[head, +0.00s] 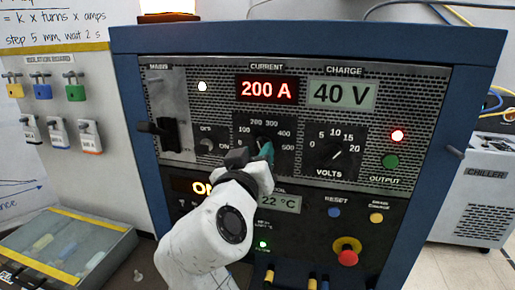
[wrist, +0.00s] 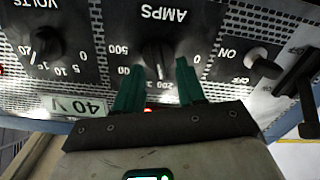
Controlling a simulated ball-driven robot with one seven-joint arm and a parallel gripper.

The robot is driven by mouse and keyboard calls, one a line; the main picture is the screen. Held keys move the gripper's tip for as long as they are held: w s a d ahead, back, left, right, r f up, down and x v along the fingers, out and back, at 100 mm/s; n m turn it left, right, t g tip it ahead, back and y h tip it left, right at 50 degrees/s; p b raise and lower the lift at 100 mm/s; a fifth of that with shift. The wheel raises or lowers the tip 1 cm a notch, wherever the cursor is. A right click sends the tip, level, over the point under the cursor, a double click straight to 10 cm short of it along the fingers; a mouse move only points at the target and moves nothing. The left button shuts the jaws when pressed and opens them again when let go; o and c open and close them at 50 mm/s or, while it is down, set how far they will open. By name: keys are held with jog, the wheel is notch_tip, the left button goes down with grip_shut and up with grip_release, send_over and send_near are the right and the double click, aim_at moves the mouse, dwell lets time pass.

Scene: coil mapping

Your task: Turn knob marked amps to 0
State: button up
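The amps knob (wrist: 157,52) is a dark knob on the black plate marked AMPS, upside down in the wrist view. In the head view the knob (head: 262,142) is mostly hidden by my gripper, below the scale from 0 to 500. The red CURRENT display (head: 267,88) reads 200 A. My gripper (head: 264,153) is at this dial. In the wrist view its two teal fingers (wrist: 159,68) are apart, one toward each side of the knob, with a gap between them. Whether they touch the knob cannot be told.
The volts knob (head: 333,153) is to the right, under the CHARGE display (head: 342,94) reading 40 V. A small on/off switch (head: 207,146) and the mains handle (head: 165,133) are to the left. A red emergency button (head: 347,257) is low on the panel.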

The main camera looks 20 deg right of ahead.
jog(key=shift+w+d, duration=0.45)
jog(key=shift+w, duration=0.1)
jog(key=shift+c, duration=0.3)
grip_shut()
